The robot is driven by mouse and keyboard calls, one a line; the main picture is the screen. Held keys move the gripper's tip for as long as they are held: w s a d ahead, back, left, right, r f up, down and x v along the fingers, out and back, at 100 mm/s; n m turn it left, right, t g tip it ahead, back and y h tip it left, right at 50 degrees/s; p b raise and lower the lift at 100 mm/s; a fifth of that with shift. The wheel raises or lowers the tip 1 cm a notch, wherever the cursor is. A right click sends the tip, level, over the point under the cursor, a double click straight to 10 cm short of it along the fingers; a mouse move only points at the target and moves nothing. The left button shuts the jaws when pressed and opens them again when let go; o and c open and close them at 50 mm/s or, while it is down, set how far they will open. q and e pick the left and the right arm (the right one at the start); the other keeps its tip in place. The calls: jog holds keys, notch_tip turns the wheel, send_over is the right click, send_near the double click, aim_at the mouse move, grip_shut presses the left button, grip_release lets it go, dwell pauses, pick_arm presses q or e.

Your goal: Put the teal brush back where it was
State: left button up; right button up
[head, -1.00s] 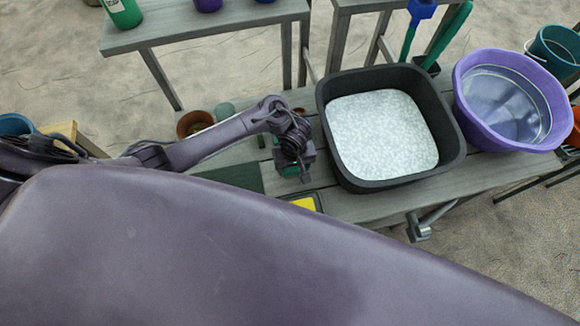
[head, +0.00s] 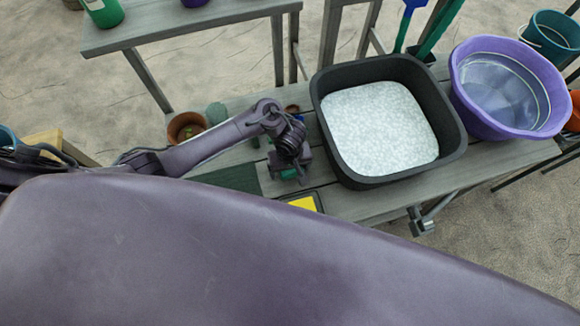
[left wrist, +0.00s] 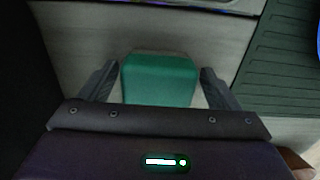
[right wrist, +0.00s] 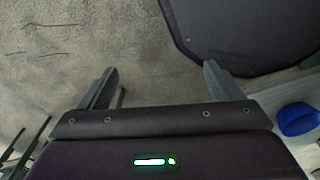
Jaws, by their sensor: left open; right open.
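The teal brush (left wrist: 160,80) shows in the left wrist view as a teal block over a grey plank surface. It sits between the two fingers of my left gripper (left wrist: 157,75), with a gap on each side. The left gripper is open around it. In the head view my left gripper (head: 289,172) points down at the grey bench, left of the black tub; it mostly hides the brush there. My right gripper (right wrist: 159,78) is open and empty in the right wrist view, with sandy ground behind it.
The black tub (head: 456,152) of white grains and a purple basin (head: 547,128) of water stand right of the left gripper. A dark green mat (head: 235,178), a yellow item (head: 306,203) and a terracotta pot (head: 174,129) lie close around it.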

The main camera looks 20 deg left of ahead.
pick_arm(q)
jog(key=shift+r, duration=0.55)
notch_tip(320, 180, up, 10)
jog(key=p, duration=0.6)
jog(key=shift+r, duration=0.15)
jog(key=shift+r+p, duration=0.5)
